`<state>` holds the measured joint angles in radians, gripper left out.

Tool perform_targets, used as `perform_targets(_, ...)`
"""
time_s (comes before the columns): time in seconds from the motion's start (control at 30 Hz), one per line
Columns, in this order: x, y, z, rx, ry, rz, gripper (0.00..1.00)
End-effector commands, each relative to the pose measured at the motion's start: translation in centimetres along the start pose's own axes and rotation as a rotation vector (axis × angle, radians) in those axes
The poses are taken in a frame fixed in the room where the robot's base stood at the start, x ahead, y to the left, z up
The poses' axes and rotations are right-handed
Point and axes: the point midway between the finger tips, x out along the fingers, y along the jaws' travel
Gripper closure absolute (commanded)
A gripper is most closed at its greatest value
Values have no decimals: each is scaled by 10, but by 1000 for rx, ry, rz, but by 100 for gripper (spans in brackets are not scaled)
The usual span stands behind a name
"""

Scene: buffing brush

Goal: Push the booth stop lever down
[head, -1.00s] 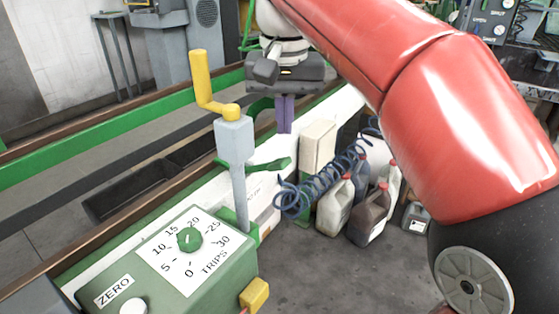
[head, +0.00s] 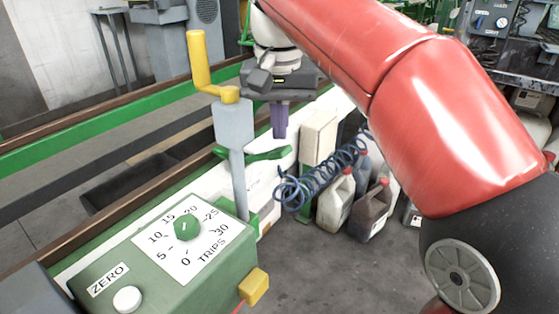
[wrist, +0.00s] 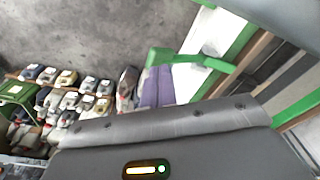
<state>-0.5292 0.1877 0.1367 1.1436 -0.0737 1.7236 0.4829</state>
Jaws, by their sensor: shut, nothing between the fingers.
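My gripper (head: 279,134) points down with its purple fingers together and empty. It hangs just above or beside a green bar (head: 268,154) on the white rail, right of a grey post (head: 233,130). In the wrist view the purple fingers (wrist: 155,86) lie beside the green bar (wrist: 195,57); I cannot tell whether they touch. A yellow cranked handle (head: 198,62) stands upright on top of the grey post, apart from the gripper. No readable label shows which is the booth stop lever.
A green box with a TRIPS dial (head: 187,228), a white ZERO button (head: 127,299) and a yellow block (head: 254,287) is in front. A blue coiled hose (head: 318,182) and several jugs (head: 336,203) stand at right. The grey floor (head: 345,270) is clear in front.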

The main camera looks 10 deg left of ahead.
Motion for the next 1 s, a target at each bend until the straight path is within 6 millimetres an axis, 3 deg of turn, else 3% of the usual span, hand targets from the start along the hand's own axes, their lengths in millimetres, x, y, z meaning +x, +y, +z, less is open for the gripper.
perform_targets(0.03,14,0,1,0,0,0,100)
perform_targets(0.13,24,0,1,0,0,0,100)
perform_targets(0.67,28,0,0,-1,0,0,100)
perform_targets(1.0,64,0,4,0,-1,0,100)
